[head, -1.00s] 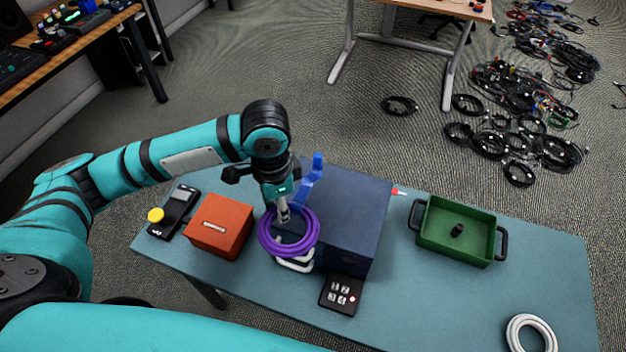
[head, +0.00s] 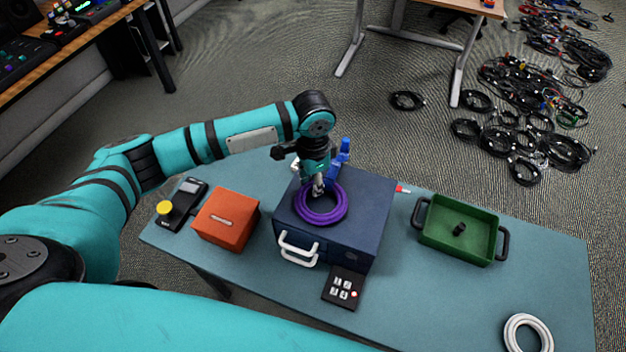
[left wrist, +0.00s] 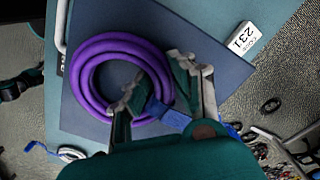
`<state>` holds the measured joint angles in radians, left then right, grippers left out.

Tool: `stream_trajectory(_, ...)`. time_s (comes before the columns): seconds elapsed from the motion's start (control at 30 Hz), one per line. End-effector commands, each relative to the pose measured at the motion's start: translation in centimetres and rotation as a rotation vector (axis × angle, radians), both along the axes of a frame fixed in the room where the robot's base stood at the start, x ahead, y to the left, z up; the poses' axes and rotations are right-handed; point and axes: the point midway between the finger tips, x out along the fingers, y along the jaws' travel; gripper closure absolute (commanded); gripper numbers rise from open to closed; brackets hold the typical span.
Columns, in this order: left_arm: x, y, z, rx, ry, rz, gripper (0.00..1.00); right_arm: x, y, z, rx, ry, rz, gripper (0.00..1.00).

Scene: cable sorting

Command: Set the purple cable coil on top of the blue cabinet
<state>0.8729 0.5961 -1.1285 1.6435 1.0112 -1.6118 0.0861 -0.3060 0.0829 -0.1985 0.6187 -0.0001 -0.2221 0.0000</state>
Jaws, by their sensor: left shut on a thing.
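The purple cable coil (head: 322,221) is over the top of the blue cabinet (head: 372,208), towards its left side. My left gripper (head: 319,188) is shut on the far part of the coil's ring. In the left wrist view, the coil (left wrist: 84,82) lies flat against the view of the cabinet top (left wrist: 215,60), and the fingers (left wrist: 157,82) straddle one side of the ring. I cannot tell whether the coil touches the top or hovers just above it. My right gripper is not in view.
An orange box (head: 226,219) stands left of the cabinet, with white handles (head: 298,248) on the cabinet's front. A black keypad (head: 343,287) lies in front. A blue object (head: 343,152) is behind. A green tray (head: 459,229) and white coil (head: 528,333) are at right.

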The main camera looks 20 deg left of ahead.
Motion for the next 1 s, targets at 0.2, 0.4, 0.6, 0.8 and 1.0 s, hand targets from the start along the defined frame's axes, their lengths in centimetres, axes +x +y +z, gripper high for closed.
stream_trajectory(0.2,0.0,0.0,-0.2,0.000,0.000,0.000,0.72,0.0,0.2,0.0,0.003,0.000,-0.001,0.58)
stream_trajectory(0.4,0.0,0.0,-0.2,0.000,0.000,0.000,0.54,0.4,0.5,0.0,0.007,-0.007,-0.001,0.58)
stream_trajectory(0.6,0.0,0.0,-0.1,-0.001,-0.001,0.000,0.54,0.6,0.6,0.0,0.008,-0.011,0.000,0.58)
stream_trajectory(0.8,0.1,-0.1,1.7,-0.003,-0.004,0.000,0.54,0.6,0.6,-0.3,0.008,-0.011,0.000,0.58)
stream_trajectory(1.0,0.1,-0.1,6.0,-0.002,-0.005,-0.001,0.54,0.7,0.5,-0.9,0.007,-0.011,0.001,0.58)
